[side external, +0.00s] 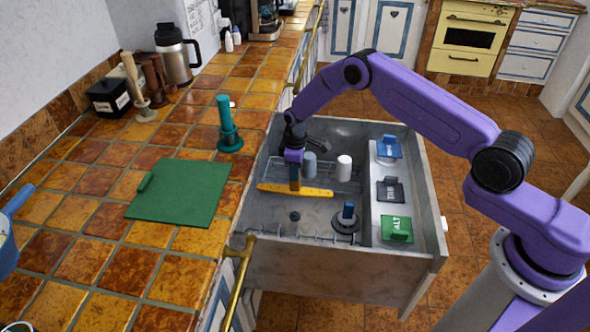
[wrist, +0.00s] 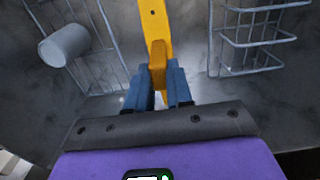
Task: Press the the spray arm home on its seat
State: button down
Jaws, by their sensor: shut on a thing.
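The yellow spray arm (side external: 320,192) is a long flat bar inside the open grey drawer-like bay. My gripper (side external: 294,184) is above its middle, pointing down. In the wrist view, the blue fingers of my gripper (wrist: 157,85) are shut on the raised yellow grip of the spray arm (wrist: 155,30). A small dark post (side external: 294,217) stands on the bay floor in front of the bar; I cannot tell whether it is the seat. The underside of the bar, and any contact beneath it, is hidden.
A wire rack (side external: 330,180) holds a grey cup (side external: 309,164) and a white cup (side external: 344,168). A dark round part with a blue grip (side external: 347,216) sits at the front.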

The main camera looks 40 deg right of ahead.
aim_at(295, 185)
jog(key=shift+f, duration=5.7)
jog(key=shift+f, duration=0.1)
jog(key=shift+c, duration=2.3)
grip_release()
jog(key=shift+r, duration=2.5)
